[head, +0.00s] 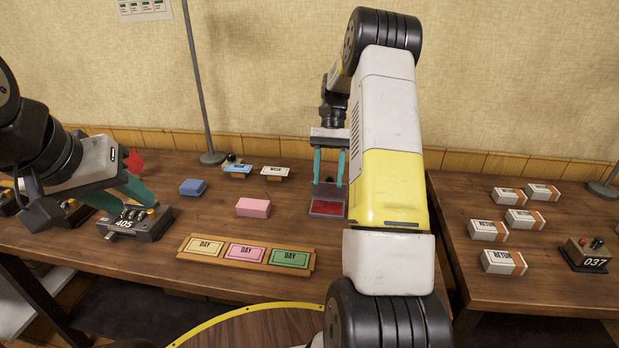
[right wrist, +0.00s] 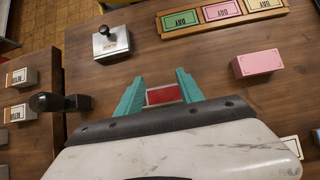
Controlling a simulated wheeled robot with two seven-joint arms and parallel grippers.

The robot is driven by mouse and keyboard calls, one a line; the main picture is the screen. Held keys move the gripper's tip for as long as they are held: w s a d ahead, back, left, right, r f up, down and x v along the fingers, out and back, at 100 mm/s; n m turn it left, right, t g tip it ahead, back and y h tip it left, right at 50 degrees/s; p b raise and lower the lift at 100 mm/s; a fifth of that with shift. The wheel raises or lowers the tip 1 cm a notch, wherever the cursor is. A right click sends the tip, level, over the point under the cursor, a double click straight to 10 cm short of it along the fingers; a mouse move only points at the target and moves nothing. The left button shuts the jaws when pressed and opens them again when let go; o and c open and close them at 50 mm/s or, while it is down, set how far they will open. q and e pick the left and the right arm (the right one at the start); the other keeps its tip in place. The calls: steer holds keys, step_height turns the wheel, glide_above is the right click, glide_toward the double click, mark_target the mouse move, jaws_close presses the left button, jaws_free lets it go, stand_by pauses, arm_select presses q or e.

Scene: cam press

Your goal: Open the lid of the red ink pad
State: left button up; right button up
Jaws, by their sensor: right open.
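The red ink pad (head: 326,208) lies on the middle table, its red face showing, with a grey panel (head: 328,191) behind it that looks like a raised lid; its exact angle is unclear. My right gripper (head: 329,182) is open, its teal fingers pointing down at the pad's far side, one on each side of the panel. In the right wrist view the red pad (right wrist: 163,95) shows between the gripper's fingers (right wrist: 160,88); contact cannot be told. My left gripper (head: 143,198) is at the left, by a grey device marked 405 (head: 124,226); its opening is unclear.
A pink block (head: 253,208), a blue block (head: 193,187) and a wooden tray (head: 180,252) of DAY cards are left of the pad. A silver stamp (right wrist: 112,45) and a black-handled one (right wrist: 75,103) show in the wrist view. White boxes (head: 489,230) stand on the right table.

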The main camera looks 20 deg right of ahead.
steer(key=s+a, duration=0.2)
steer(key=s, duration=0.3)
steer(key=shift+s+a+r, duration=0.3)
steer(key=shift+a, duration=0.1)
steer(key=shift+s, duration=0.15)
